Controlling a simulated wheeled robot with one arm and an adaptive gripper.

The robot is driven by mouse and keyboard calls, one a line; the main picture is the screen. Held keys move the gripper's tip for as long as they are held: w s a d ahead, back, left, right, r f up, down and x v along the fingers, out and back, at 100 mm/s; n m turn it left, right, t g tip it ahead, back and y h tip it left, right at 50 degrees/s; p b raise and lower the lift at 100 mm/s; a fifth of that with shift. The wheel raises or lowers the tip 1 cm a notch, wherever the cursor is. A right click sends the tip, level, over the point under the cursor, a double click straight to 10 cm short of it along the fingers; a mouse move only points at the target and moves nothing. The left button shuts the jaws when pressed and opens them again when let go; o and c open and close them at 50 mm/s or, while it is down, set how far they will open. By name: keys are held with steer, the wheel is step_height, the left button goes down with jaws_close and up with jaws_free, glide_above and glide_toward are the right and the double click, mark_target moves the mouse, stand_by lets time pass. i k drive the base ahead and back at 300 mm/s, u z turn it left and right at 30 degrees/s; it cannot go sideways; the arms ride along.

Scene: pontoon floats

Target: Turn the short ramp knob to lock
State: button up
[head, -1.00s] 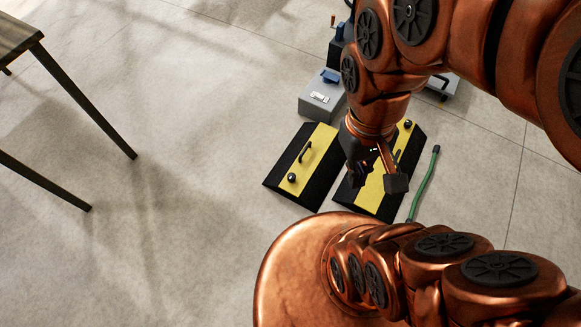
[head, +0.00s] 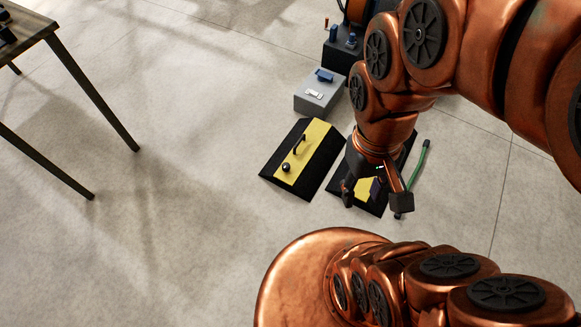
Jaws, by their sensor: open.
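Two black ramps with yellow tops lie side by side on the floor. The left ramp (head: 324,162) shows whole, with a round black knob (head: 285,167) near its lower end and a black bar handle (head: 299,143). The right ramp (head: 369,203) is largely hidden behind my arm and gripper, and no knob shows on it. I cannot tell for sure which ramp is the short one. My gripper (head: 375,198) is open and empty, its fingers spread over the lower end of the right ramp. Whether it touches the ramp is unclear.
A green bar or hose (head: 420,168) lies just right of the right ramp. A grey box (head: 319,95) with a blue part stands behind the ramps, near a dark machine (head: 341,55). A table (head: 37,30) stands at the left. The floor between is clear.

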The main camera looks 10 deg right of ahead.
mark_target(286, 166)
steer(key=z, duration=0.6)
steer(key=i, duration=0.85)
steer(key=u, duration=1.7)
